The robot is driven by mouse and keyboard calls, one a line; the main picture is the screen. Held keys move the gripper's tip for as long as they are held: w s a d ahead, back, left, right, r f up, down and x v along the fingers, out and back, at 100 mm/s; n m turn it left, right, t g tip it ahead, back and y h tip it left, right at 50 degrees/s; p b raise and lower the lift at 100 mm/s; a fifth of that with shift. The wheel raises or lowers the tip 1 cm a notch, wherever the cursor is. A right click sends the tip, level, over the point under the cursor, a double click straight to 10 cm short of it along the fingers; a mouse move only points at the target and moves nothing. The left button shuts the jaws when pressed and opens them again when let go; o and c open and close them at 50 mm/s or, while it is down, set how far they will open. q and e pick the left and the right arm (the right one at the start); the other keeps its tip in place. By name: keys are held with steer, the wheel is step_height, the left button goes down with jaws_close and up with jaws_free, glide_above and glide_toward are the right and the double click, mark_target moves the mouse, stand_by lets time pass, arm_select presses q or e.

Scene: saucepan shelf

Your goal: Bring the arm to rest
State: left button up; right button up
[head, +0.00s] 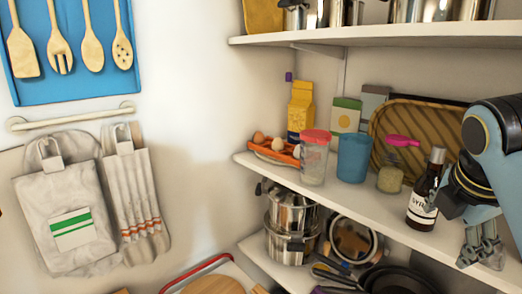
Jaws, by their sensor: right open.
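My right gripper (482,256) hangs at the right side of the head view, pointing down, with its arm coming in from the right edge. It is open, and I see nothing between its fingers. It is in front of the shelves, just right of a dark syrup bottle (425,190) on the middle shelf; I cannot tell whether they touch. Stacked steel saucepans (290,222) stand on the lower shelf, to the left of the gripper. My left gripper is not in view.
Dark pans (398,280) lie low.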

steer(key=s+a+f+m+y, duration=0.1)
steer(key=s+f+m, duration=0.2)
steer(key=s+m, duration=0.35)
steer(key=s+a+f+m+g, duration=0.1)
steer(key=s+a+f+m, duration=0.1)
steer(key=s+f+m, duration=0.35)
steer(key=s+a+f+m+y, duration=0.1)
steer(key=s+f+m, duration=0.1)
steer(key=s+m, duration=0.6)
steer(key=s+d+f+g+b, duration=0.15)
steer(key=f+b, duration=0.55)
steer(key=f, duration=1.2)
steer(key=s+d+f+b, duration=0.15)
steer(key=f+b, duration=0.45)
steer(key=f, duration=1.4)
steer(key=s+f+b, duration=0.5)
steer(key=s+f, duration=0.4)
steer(key=f, duration=0.5)
steer(key=s+f+g+b, duration=0.1)
steer(key=s+f+b, duration=0.5)
steer(key=s+f, duration=0.4)
step_height(320, 180, down, 4)
steer(key=shift+s+d+r+n, duration=0.1)
steer(key=shift+s+d+n, duration=0.2)
steer(key=shift+g, duration=0.25)
